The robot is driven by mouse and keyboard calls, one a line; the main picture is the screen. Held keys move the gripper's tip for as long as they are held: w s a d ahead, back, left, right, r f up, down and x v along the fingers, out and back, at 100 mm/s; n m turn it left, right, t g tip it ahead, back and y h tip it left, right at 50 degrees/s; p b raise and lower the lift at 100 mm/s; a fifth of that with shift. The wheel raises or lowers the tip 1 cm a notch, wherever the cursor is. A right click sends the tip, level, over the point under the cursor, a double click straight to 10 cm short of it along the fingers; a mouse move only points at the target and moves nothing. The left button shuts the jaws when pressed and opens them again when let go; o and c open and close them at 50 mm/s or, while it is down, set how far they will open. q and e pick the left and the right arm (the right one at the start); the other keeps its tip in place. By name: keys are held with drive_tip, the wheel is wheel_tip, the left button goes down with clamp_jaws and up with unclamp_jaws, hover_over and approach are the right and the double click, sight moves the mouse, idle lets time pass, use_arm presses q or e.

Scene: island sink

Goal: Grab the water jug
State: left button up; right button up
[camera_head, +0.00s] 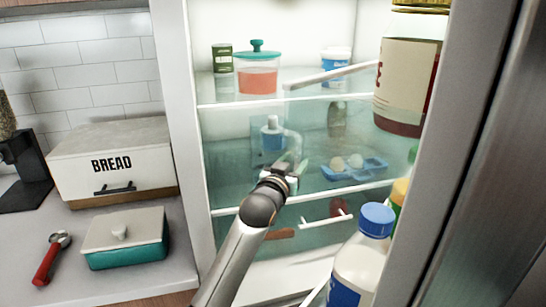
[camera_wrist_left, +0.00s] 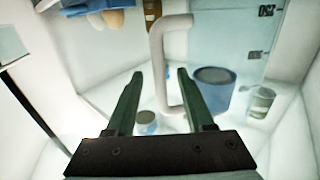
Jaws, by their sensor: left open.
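The water jug (camera_head: 266,146) looks like a clear, faintly bluish vessel on the fridge's middle shelf in the head view. Its lower front is partly hidden by my left arm. My left gripper (camera_head: 291,168) is inside the open fridge, just in front of the jug. In the left wrist view, a pale curved handle (camera_wrist_left: 157,55), apparently the jug's, stands between the two dark fingers of my left gripper (camera_wrist_left: 160,82). The fingers are apart, with visible space on both sides of the handle. My right gripper is out of view.
An egg holder (camera_head: 362,171) sits to the jug's right on the middle shelf. A teal-lidded jar (camera_head: 257,78) and a small can (camera_head: 222,58) stand on the shelf above. The open door at right holds a large jar (camera_head: 405,85) and a blue-capped bottle (camera_head: 362,265).

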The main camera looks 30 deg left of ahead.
use_arm(q)
drive_tip(key=shift+w+a, duration=0.15)
drive_tip(key=shift+w, duration=1)
clamp_jaws()
idle(0.5)
drive_tip(key=shift+r, duration=0.15)
